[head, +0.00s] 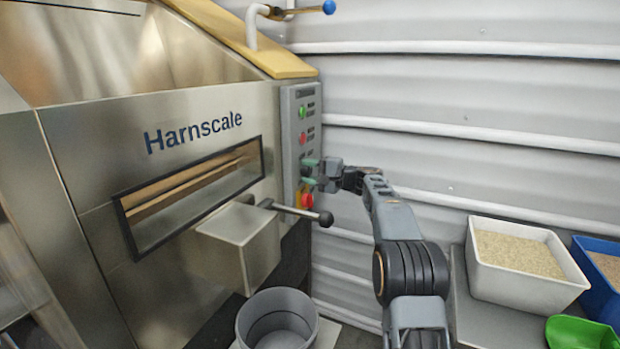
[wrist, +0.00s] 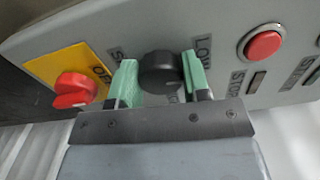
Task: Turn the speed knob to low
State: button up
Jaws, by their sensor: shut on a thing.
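The speed knob (wrist: 160,72) is a black round knob on the grey control panel (wrist: 130,32), seen close in the wrist view. The word LOW shows beside it, and another label is partly hidden behind a finger. My gripper (wrist: 157,82) has green finger pads on either side of the knob and is shut on it. In the head view my gripper (head: 311,171) is at the panel (head: 289,140), and it covers most of the knob. Which way the knob points is not clear.
A red stop button (wrist: 263,45) and a red switch on a yellow plate (wrist: 75,90) flank the knob. A lever with a black ball (head: 326,219) juts out below. A grey bucket (head: 243,328) stands lower down. White (head: 530,285) and blue bins are at right.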

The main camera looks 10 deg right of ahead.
jog(key=shift+f+n+b, duration=0.15)
jog(key=shift+n+b, duration=0.15)
jog(key=shift+n, duration=0.3)
jog(key=o, duration=0.9)
jog(key=shift+s, duration=0.1)
jog(key=p+v, duration=0.2)
jog(key=v, duration=1.1)
jog(key=shift+s+d, duration=0.25)
jog(key=shift+d, duration=0.05)
